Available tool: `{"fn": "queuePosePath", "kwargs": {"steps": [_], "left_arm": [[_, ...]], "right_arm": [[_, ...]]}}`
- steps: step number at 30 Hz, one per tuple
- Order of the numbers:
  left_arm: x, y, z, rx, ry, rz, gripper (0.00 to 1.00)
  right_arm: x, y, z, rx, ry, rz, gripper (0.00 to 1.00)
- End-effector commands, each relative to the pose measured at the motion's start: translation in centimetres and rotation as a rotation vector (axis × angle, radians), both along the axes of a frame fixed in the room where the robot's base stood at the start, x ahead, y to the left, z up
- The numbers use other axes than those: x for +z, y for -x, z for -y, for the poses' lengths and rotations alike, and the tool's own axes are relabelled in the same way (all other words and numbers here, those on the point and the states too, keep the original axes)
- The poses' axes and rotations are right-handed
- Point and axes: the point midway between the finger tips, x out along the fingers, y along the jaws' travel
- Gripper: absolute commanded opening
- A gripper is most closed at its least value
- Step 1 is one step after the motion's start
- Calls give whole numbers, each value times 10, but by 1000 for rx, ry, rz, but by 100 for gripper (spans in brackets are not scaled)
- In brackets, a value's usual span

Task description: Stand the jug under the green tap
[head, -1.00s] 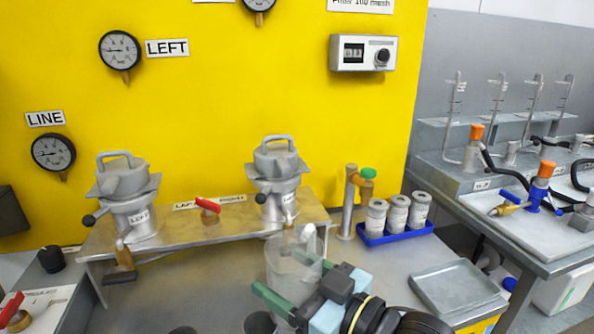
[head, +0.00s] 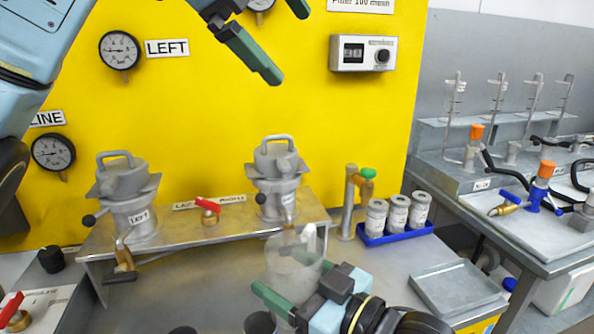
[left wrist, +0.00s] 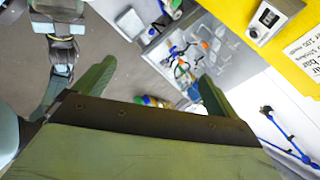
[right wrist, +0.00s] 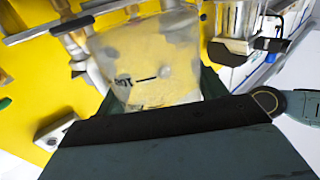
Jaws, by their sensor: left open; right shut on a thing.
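The jug (head: 288,262) is clear and sits at the middle front of the bench in the head view. My right gripper (head: 294,282) is shut on it; the jug also fills the middle of the right wrist view (right wrist: 150,62). I cannot tell whether its base touches the bench. The green tap (head: 368,174) has a green knob and brass body on a post (head: 349,205), right of and behind the jug. The jug is apart from it. My left gripper (head: 284,42) is open and empty, high in front of the yellow wall; its fingers show in the left wrist view (left wrist: 154,86).
A blue tray (head: 372,240) with several labelled white pots stands right of the tap. A low metal shelf (head: 210,228) carries two grey vessels behind the jug. A flat grey tray (head: 455,288) lies at the right. Dark round things (head: 259,323) are at the front edge.

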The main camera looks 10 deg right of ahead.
Motion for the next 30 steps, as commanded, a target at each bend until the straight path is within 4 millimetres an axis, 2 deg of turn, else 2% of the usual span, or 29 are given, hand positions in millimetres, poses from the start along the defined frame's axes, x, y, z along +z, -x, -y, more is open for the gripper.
{"fn": "queuePosePath", "kwargs": {"steps": [1,3,6,9,12,16,23,30], "left_arm": [[-25,8,10,-89,-122,11,96],[-58,19,17,-226,-286,22,96],[-98,33,20,-415,-481,19,96],[-127,43,17,-574,-627,2,96],[-145,51,14,-691,-722,-17,96],[-157,55,10,-772,-781,-35,96],[-181,56,9,-795,-795,-40,96],[-228,56,9,-792,-794,-40,96]], "right_arm": [[0,0,0,0,-1,1,47],[0,0,0,0,-1,1,47],[0,0,0,0,-1,1,47],[0,0,0,0,-1,1,47],[0,0,0,0,-1,1,47],[0,0,0,0,-1,1,47],[0,0,0,0,-1,1,47],[0,0,0,0,-1,1,47]]}}
